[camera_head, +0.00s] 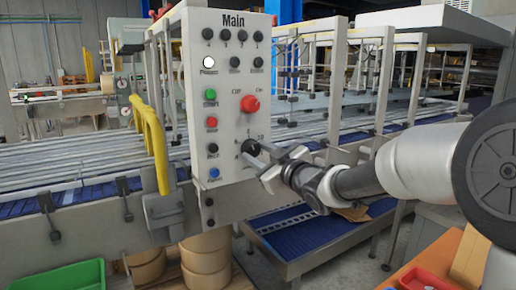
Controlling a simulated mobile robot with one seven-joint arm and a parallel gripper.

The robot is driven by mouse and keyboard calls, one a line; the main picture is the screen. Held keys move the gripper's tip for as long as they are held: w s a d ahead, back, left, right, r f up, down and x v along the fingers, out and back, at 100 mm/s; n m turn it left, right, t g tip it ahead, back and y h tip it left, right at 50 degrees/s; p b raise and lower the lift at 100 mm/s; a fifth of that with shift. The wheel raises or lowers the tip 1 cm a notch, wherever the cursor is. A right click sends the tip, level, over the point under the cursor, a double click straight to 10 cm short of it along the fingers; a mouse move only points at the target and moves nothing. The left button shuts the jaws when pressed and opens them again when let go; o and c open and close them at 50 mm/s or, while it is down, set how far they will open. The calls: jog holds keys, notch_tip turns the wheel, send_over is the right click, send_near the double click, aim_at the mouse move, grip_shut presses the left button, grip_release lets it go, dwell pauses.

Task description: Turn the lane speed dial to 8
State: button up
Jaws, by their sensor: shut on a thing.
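The lane speed dial (251,147) is a small black knob low on the right of the white control panel (228,107) headed "Main". A few scale marks show around it, too small to read surely. My gripper (260,152) reaches in from the right and is shut on the dial. The jaws hide part of the knob and the lower right of its scale. I cannot tell which number the dial points to.
Above the dial is a red knob (250,104). Left of it are green (210,94), red (212,122), black (213,148) and blue (214,173) buttons. A yellow handle (150,140) stands left of the panel. Conveyor lanes (60,165) run behind. A green bin (62,277) is lower left.

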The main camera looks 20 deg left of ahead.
jog(key=m+p, duration=0.2)
jog(key=m, duration=0.2)
jog(key=shift+m, duration=0.4)
jog(key=shift+f, duration=0.1)
dwell(0.3)
jog(key=o, duration=1.1)
jog(key=shift+c, duration=0.2)
jog(key=v, duration=1.7)
jog(key=shift+d, duration=0.3)
jog(key=shift+s, duration=0.1)
